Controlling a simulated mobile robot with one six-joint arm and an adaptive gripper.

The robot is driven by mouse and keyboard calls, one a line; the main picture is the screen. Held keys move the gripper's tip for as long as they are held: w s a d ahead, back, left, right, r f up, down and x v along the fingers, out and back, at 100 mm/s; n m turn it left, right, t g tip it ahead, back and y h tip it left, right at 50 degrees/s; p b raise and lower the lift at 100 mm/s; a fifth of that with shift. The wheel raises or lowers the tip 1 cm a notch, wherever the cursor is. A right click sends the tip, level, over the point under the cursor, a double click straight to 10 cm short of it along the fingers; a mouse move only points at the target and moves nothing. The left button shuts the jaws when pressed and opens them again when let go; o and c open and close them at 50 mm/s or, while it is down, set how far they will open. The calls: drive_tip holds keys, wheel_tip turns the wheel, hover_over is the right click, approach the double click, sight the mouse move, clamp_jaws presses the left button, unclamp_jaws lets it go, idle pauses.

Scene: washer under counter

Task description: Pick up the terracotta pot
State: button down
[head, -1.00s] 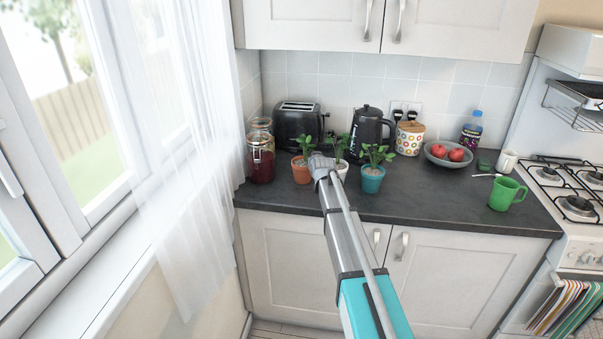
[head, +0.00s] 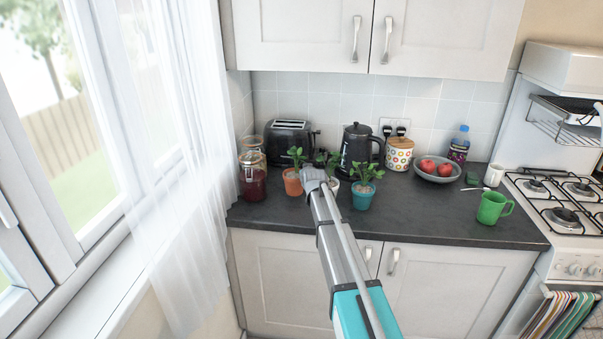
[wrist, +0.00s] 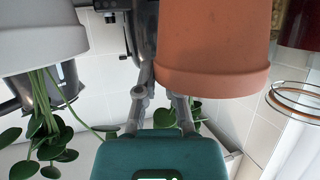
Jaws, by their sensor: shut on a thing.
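The terracotta pot (head: 292,183) holds a small green plant and is upright at the back left of the counter, between the jar and the white pot. In the wrist view, which is upside down, the terracotta pot (wrist: 212,45) fills the upper right. My gripper (head: 312,176) is at its right side and shut on its wall near the rim. In the wrist view, my gripper (wrist: 160,88) has its fingertips at the pot's left edge, one partly hidden by it. The pot's base seems slightly above the counter; the gap is hard to see.
A white pot (wrist: 40,35) stands close beside the fingers. A teal pot (head: 362,198) is to the right, a red-filled jar (head: 253,182) to the left, and a toaster (head: 289,138) and black kettle (head: 356,150) behind. The counter (head: 425,212) is clear towards the green mug (head: 491,208).

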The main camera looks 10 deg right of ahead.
drive_tip(key=s+d+r+p, duration=0.2)
drive_tip(key=s+r+p, duration=0.7)
drive_tip(key=s, duration=0.5)
drive_tip(key=shift+r, duration=0.6)
wheel_tip(320, 180, up, 8)
drive_tip(key=p, duration=0.8)
drive_tip(key=shift+f, duration=0.25)
drive_tip(key=shift+s+a, duration=0.1)
drive_tip(key=shift+s, duration=0.2)
